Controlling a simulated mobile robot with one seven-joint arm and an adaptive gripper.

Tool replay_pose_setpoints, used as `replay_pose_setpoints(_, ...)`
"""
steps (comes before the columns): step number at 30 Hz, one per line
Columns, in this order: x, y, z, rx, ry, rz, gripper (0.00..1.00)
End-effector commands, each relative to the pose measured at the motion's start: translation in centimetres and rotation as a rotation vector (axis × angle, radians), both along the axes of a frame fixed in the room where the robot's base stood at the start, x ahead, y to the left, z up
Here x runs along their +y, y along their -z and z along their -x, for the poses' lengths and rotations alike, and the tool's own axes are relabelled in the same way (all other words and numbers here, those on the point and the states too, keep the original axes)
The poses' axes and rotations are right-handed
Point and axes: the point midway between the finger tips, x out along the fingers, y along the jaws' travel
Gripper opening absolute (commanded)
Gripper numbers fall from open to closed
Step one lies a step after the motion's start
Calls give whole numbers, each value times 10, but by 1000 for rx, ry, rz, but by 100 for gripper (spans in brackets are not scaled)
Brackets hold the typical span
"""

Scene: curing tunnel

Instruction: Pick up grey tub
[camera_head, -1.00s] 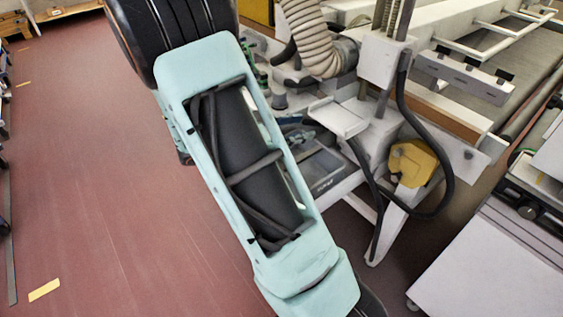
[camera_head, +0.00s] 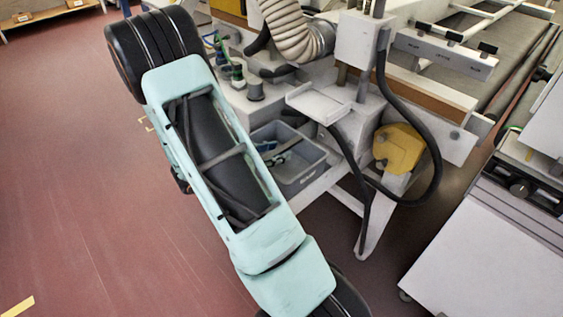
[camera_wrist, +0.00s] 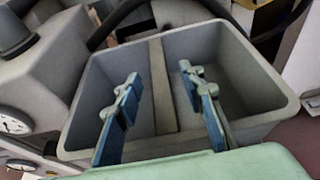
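The grey tub (camera_head: 304,176) sits on the machine's low shelf, partly hidden by my arm in the head view. In the wrist view the tub (camera_wrist: 240,62) is an open box with a divider (camera_wrist: 162,95) splitting it into two compartments. It looks empty there. My gripper (camera_wrist: 159,78) is open, its two blue-padded fingers apart above the tub, one on each side of the divider in the picture. I cannot tell how far down the fingers reach. In the head view the gripper is only partly visible behind my arm, over the tub.
A ribbed hose (camera_head: 295,32), a small white ledge (camera_head: 318,104) and a black cable (camera_head: 436,160) are close around the tub. A yellow part (camera_head: 398,148) is to its right. Gauges (camera_wrist: 14,122) show at the left in the wrist view. The red floor (camera_head: 70,170) at left is clear.

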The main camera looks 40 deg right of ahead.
Motion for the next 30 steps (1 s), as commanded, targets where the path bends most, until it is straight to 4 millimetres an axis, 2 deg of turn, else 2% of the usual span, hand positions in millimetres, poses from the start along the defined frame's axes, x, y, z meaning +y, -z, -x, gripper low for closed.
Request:
replay_pose_setpoints(3,-16,8,0,1,2,1,36)
replay_pose_setpoints(6,-23,10,0,0,1,1,36)
replay_pose_setpoints(13,-24,9,-1,0,-1,1,36)
replay_pose_setpoints(23,-24,9,-1,0,-1,1,1)
replay_pose_setpoints(30,-24,9,-1,-1,-1,2,0)
